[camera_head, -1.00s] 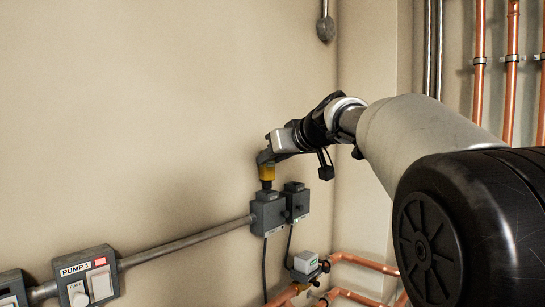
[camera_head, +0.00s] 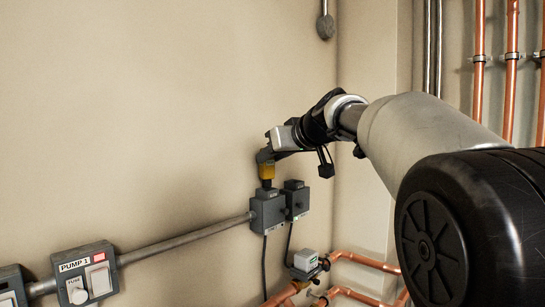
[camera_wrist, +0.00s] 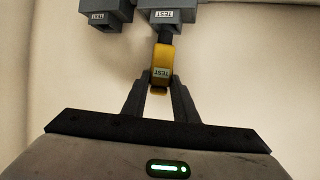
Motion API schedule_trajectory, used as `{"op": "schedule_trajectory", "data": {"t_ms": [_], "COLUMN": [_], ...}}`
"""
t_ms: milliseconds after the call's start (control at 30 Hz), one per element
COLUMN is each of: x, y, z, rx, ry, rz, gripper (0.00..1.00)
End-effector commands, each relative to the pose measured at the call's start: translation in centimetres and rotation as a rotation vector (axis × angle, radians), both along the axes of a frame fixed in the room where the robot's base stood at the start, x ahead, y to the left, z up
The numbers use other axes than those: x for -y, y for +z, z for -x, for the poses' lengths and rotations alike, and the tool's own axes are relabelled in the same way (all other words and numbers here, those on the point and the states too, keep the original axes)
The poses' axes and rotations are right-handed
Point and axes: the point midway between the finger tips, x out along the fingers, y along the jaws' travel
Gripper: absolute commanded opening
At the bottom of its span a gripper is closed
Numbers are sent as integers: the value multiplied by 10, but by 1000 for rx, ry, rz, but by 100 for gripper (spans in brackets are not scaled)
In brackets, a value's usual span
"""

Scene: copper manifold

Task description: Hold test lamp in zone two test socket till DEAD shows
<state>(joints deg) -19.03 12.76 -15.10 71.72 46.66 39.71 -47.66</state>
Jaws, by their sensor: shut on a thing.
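The yellow test lamp (camera_head: 266,171) is upright above the left one of two grey socket boxes (camera_head: 265,210) on the wall. In the wrist view the lamp (camera_wrist: 162,62) lies between my fingers, with its dark end at a block marked TEST (camera_wrist: 170,17). It appears to meet that socket, but I cannot tell how deep it sits. A label reading TEST shows on the lamp; I see no DEAD reading. My gripper (camera_head: 264,156) is shut on the lamp. In the wrist view its fingers (camera_wrist: 160,90) flank the lamp.
The second grey box (camera_head: 296,204) stands close on the right, with its own TEST block (camera_wrist: 100,16). A valve actuator (camera_head: 305,262) and copper pipes (camera_head: 365,262) are below. The PUMP 1 box (camera_head: 85,275) is at lower left, joined by grey conduit (camera_head: 185,238).

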Motion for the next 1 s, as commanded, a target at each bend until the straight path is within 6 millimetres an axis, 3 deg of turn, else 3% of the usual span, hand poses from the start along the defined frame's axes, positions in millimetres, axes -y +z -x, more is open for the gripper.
{"op": "schedule_trajectory", "data": {"t_ms": [1000], "x": [0], "y": [-10], "z": [0], "rx": [1], "ry": [-1], "rz": [-1], "gripper": [1]}}
